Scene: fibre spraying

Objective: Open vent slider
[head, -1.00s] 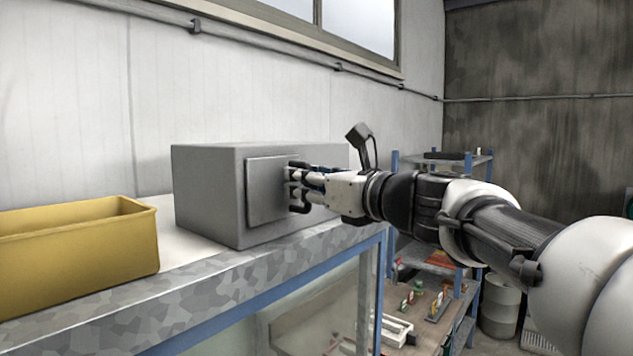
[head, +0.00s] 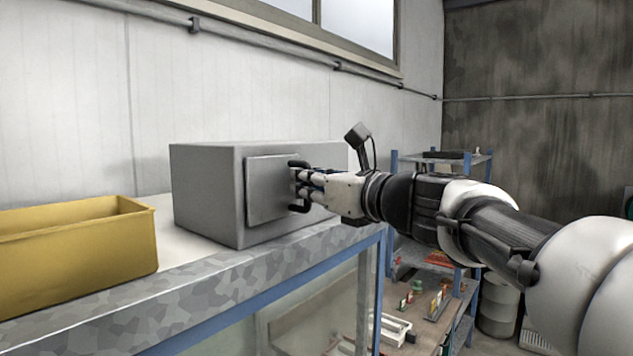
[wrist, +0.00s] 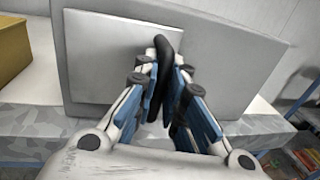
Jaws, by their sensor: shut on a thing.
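A grey box (head: 205,195) stands on the bench, with a flat square slider panel (head: 270,190) on its front face. A dark handle (head: 299,165) sits at the panel's right edge. My gripper (head: 303,187) reaches in from the right and is shut on this handle. In the wrist view the handle (wrist: 162,55) stands upright between the two blue-padded fingers of my gripper (wrist: 165,92), and the panel (wrist: 110,60) lies mostly to its left. What lies behind the panel does not show.
A yellow bin (head: 80,250) stands on the bench left of the box. The bench's front edge (head: 230,290) runs below the box. A blue-framed shelf (head: 440,163) and a barrel (head: 498,305) stand at the back right. The wall is close behind the box.

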